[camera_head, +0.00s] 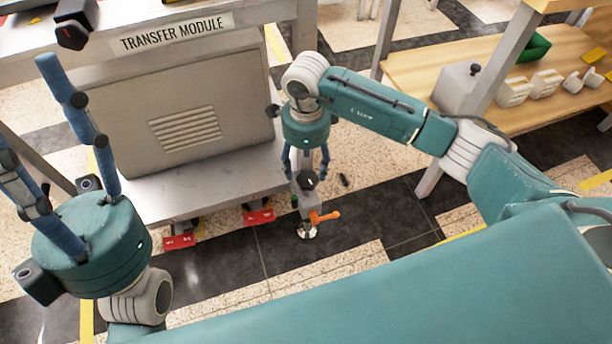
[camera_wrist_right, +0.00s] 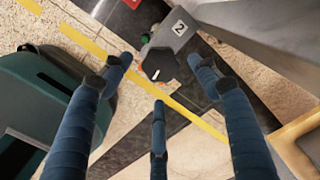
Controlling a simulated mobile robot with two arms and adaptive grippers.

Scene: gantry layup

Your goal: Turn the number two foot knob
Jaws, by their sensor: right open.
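The number two foot knob is a dark round knob (camera_head: 307,180) on a grey foot bracket at the transfer module's lower right corner. In the right wrist view the black knob (camera_wrist_right: 159,65) shows a pale pointer mark, and its grey bracket (camera_wrist_right: 178,32) carries a "2" label. My right gripper (camera_head: 307,170) points down over the knob, open, its fingers spread around and above it. My left gripper (camera_head: 28,105) is raised at the left, fingers apart and empty.
The transfer module (camera_head: 190,110) stands behind the knob. An orange lever (camera_head: 323,217) and a round foot pad (camera_head: 306,231) sit below it. Red tags (camera_head: 258,216) hang at the module's lower edge. A wooden bench (camera_head: 420,80) stands at right. Floor in front is clear.

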